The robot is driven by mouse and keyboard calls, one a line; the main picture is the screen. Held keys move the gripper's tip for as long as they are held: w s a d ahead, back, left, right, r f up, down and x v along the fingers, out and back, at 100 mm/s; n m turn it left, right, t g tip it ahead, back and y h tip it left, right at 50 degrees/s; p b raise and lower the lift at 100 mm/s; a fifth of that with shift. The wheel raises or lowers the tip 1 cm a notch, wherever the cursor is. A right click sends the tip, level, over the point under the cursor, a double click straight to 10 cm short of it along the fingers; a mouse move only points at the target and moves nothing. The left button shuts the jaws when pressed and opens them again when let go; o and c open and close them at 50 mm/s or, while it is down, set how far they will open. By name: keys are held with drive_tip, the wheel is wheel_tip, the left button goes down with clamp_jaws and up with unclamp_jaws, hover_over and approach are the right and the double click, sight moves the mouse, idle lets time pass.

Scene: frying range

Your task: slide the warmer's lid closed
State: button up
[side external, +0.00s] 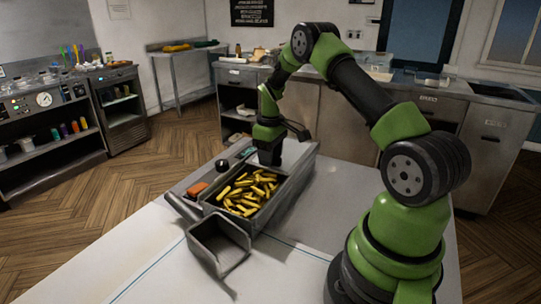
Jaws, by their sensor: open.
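The warmer (262,219) is a long grey metal box on the white table. Its near part is uncovered and shows a heap of yellow fries. A flat grey panel that looks like the lid (299,160) covers the far end, so the warmer stands partly open. My gripper (269,160) points down at the far end of the fries, close to the lid's near edge. I cannot tell whether it touches the lid. Its fingertips are small and dark, and the jaws are open with nothing seen between them.
A grey metal scoop-like tray (218,246) lies at the warmer's near end. An orange block (197,189) and a dark round item (222,165) sit along its left side. The white table (150,250) is clear at the front left. Counters stand behind, beyond the table.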

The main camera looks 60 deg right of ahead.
drive_tip(key=shift+f, duration=0.15)
clamp_jaws()
drive_tip(key=a, duration=1.8)
drive_tip(key=shift+a, duration=0.3)
unclamp_jaws()
wheel_tip(320, 180, up, 10)
